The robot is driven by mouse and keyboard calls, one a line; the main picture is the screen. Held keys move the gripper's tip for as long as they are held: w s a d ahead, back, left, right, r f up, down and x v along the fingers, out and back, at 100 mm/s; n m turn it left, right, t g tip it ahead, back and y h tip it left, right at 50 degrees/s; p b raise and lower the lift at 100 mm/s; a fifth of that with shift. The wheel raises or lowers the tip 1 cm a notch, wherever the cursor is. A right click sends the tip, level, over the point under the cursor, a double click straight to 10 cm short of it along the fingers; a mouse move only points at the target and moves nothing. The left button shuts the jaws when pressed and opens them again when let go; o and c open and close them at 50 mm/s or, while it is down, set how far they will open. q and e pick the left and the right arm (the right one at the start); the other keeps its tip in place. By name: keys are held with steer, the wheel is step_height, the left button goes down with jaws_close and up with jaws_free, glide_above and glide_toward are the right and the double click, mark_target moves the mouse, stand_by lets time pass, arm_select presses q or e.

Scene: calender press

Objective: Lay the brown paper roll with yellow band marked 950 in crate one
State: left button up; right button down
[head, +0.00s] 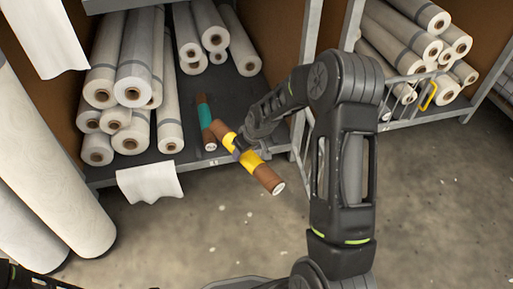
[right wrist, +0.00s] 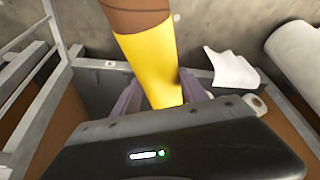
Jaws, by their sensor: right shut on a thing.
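The brown paper roll with the yellow band (head: 268,178) is held across the jaws of my right gripper (head: 241,148). The gripper is shut around the yellow part, with yellow showing on both sides. The roll slants in front of the left rack, its near white-tipped end over the floor side. In the right wrist view, the yellow band (right wrist: 147,55) stands between the two fingers (right wrist: 163,97). I cannot read a number on the roll. No crate marked one can be made out. My left gripper is not in view; only a dark bit of my arm shows at the lower left.
A brown roll with a teal band (head: 206,126) lies on the left rack's dark shelf (head: 180,172), close to the held roll. White rolls (head: 132,75) are stacked there. A white sheet (head: 150,182) hangs over the front edge. Another rack (head: 418,112) holds rolls at right. The floor is clear.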

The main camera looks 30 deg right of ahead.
steer(key=s+a+r+n+y, duration=0.1)
steer(key=s+a+r+n, duration=0.1)
steer(key=s+a+r, duration=0.2)
steer(key=s+a+r+n, duration=0.2)
steer(key=s+a+r, duration=0.2)
steer(key=a+r, duration=0.6)
step_height(320, 180, up, 5)
steer(key=shift+a+f+n+y, duration=0.15)
steer(key=shift+a+n+y, duration=0.25)
